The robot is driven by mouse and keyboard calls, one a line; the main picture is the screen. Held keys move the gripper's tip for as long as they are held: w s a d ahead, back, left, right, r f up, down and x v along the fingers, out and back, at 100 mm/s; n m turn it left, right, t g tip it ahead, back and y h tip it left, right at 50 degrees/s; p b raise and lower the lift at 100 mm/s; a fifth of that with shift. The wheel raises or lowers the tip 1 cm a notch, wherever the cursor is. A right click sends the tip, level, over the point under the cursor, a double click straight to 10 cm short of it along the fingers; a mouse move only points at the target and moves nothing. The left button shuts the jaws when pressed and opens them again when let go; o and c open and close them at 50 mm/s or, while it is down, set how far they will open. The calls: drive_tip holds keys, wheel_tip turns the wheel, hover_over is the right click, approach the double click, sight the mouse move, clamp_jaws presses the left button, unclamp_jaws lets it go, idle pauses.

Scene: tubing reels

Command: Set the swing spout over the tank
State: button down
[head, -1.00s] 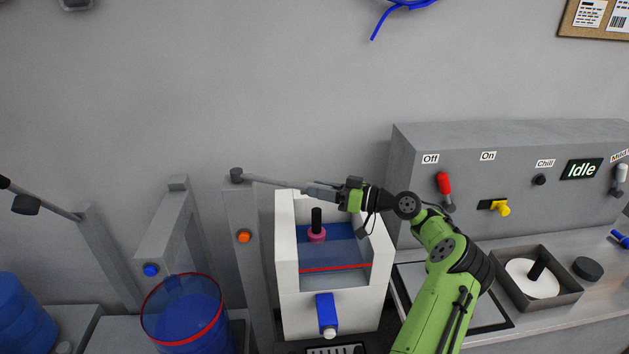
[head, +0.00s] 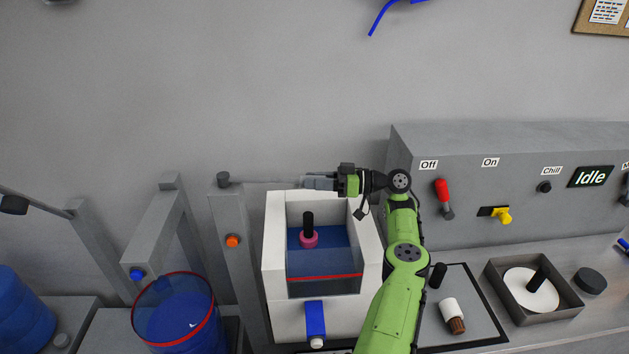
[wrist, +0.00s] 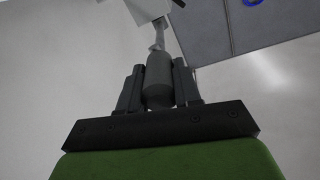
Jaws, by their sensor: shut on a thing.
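The swing spout (head: 260,182) is a thin grey arm pivoted on top of a grey post (head: 228,225) with an orange button. It points right, nearly level in the picture. My gripper (head: 312,183) is shut on its free end, a grey cylinder (wrist: 158,82) between the fingers in the wrist view. The white tank (head: 285,307) stands right of the post. It holds blue liquid with a red line and a black stem with a pink ring (head: 309,240). In the head view the spout end appears at the tank's back edge; whether it is over the opening is unclear.
A grey console (head: 470,160) with a red lever (head: 442,190), yellow knob (head: 502,215) and "Idle" display stands right. A brown-capped bottle (head: 450,310) lies on a mat beside my arm. A red-rimmed blue vessel (head: 175,318) and another post stand left.

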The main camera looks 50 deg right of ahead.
drive_tip(key=shift+r, duration=0.15)
drive_tip(key=c, duration=0.8)
unclamp_jaws()
drive_tip(key=v, duration=0.7)
drive_tip(key=shift+s+d, duration=0.15)
